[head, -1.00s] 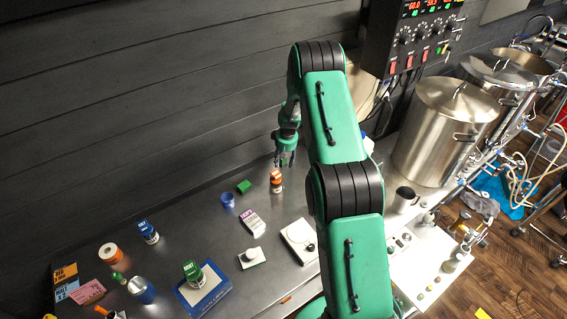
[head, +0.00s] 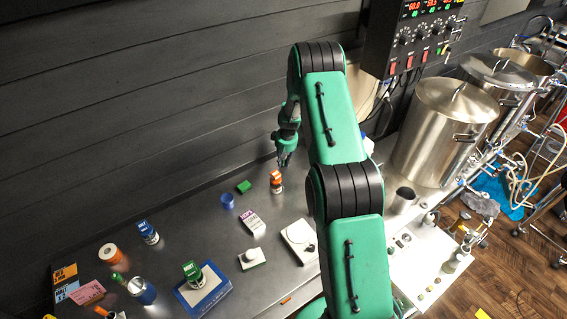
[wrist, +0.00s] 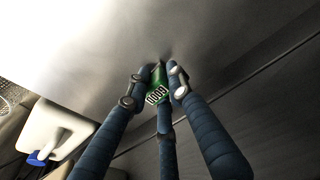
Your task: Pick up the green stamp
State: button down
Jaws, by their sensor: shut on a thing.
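My gripper (wrist: 158,80) is shut on a small green stamp (wrist: 157,76) in the wrist view. Its dark blue fingers close around the stamp, and white marks show on the stamp's near end. In the head view my gripper (head: 285,160) is at the back of the steel bench, just above and behind an orange-and-white container (head: 276,182). The held stamp cannot be made out there. Whether it touches the bench is not clear.
A green block (head: 243,186) and a blue cup (head: 227,201) stand left of my gripper. A large steel pot (head: 440,130) is to the right.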

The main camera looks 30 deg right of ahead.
jog(key=shift+r, duration=0.1)
jog(key=shift+r+b, duration=0.4)
jog(key=shift+r, duration=4.55)
